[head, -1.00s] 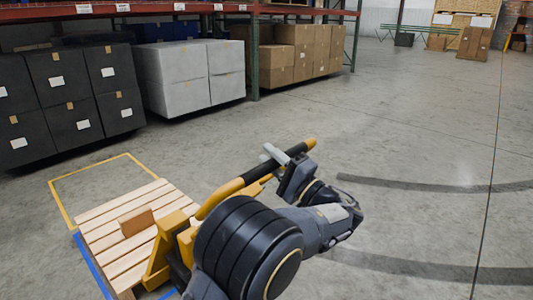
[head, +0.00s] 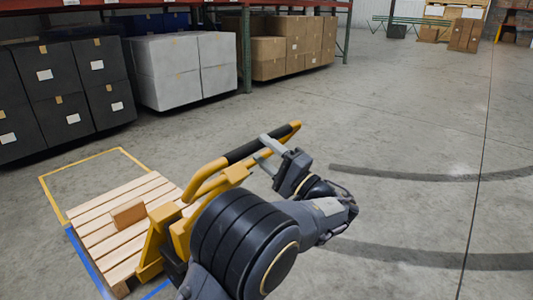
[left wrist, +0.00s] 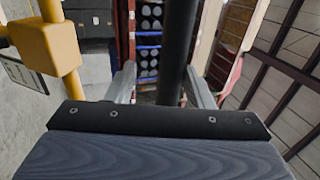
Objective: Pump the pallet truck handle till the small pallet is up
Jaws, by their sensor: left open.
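The yellow pallet truck handle (head: 207,176) rises at the middle of the head view, with a black grip (head: 246,150) and a yellow end. My left gripper (head: 260,147) is open at the grip, with its two grey fingers apart. In the left wrist view the black grip (left wrist: 176,40) runs between the open fingers (left wrist: 160,88), with gaps on both sides. The small wooden pallet (head: 100,222) lies at the lower left and looks low; its height above the floor is hard to tell. My arm hides part of the truck. My right gripper is out of view.
A brown block (head: 128,214) sits on the pallet. Yellow and blue floor lines frame the pallet. Dark totes (head: 66,98), white totes (head: 185,70) and brown boxes (head: 290,48) stand along the rack behind. The floor to the right is clear.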

